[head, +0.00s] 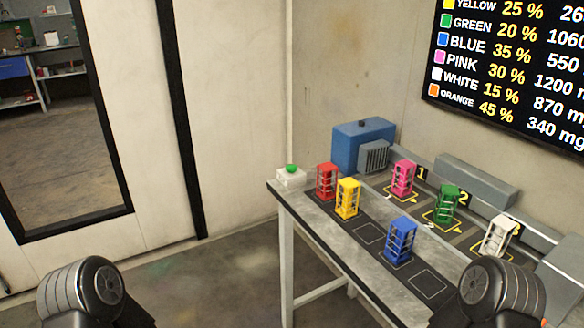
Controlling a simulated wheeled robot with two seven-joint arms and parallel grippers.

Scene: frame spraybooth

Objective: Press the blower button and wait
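A green push button (291,168) sits on a small white box (291,179) at the table's far left corner. A blue blower unit (362,146) with a grey grille stands behind it at the back of the table. My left arm shows at the bottom left and my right arm at the bottom right. Both show only rounded dark grey links, well away from the button. Neither gripper's fingers are in view.
The grey table (304,229) holds red (326,181), yellow (347,198), blue (400,240), pink (403,179), green (446,204) and white (498,235) frames. Some stand on numbered, yellow-marked spots. A screen (510,70) hangs on the wall. Floor left of the table is clear.

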